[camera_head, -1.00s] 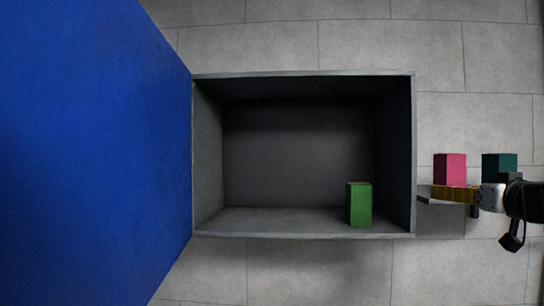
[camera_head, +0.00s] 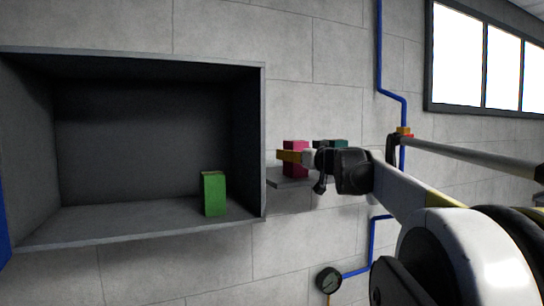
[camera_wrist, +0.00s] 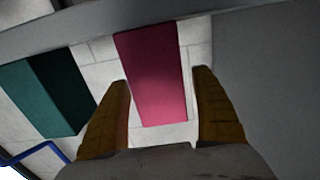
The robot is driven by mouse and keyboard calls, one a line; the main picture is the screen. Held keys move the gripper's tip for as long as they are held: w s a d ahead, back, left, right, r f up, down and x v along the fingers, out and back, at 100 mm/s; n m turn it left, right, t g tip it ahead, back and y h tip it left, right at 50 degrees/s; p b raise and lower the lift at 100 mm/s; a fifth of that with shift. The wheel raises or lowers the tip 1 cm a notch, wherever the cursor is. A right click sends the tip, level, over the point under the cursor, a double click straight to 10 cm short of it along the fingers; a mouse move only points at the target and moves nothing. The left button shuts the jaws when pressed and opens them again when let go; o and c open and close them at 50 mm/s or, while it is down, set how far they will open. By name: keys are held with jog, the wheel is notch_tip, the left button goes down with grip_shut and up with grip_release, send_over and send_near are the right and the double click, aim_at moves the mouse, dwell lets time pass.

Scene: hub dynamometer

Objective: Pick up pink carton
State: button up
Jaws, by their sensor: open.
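The pink carton (camera_head: 295,146) stands on a small grey shelf (camera_head: 285,182) to the right of the open cabinet. In the wrist view the pink carton (camera_wrist: 154,72) lies in line with the gap between my two yellow-brown fingers. My gripper (camera_wrist: 166,88) is open, with a finger on each side of the carton's near end. Pale wall shows between the carton and each finger. In the head view my gripper (camera_head: 290,156) is in front of the carton and hides part of it. I cannot tell how far the fingers reach around it.
A dark green carton (camera_head: 330,144) stands right of the pink one; it also shows in the wrist view (camera_wrist: 50,92). A green carton (camera_head: 214,194) stands inside the grey cabinet (camera_head: 130,232). Blue pipes (camera_head: 381,60) and a gauge (camera_head: 328,280) are on the wall.

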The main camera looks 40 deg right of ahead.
jog(key=shift+w+d+f, duration=0.1)
jog(key=shift+w, duration=0.25)
jog(key=shift+s, duration=0.3)
jog(key=c, duration=1.4)
jog(key=shift+o, duration=0.2)
jog(key=shift+r, duration=0.2)
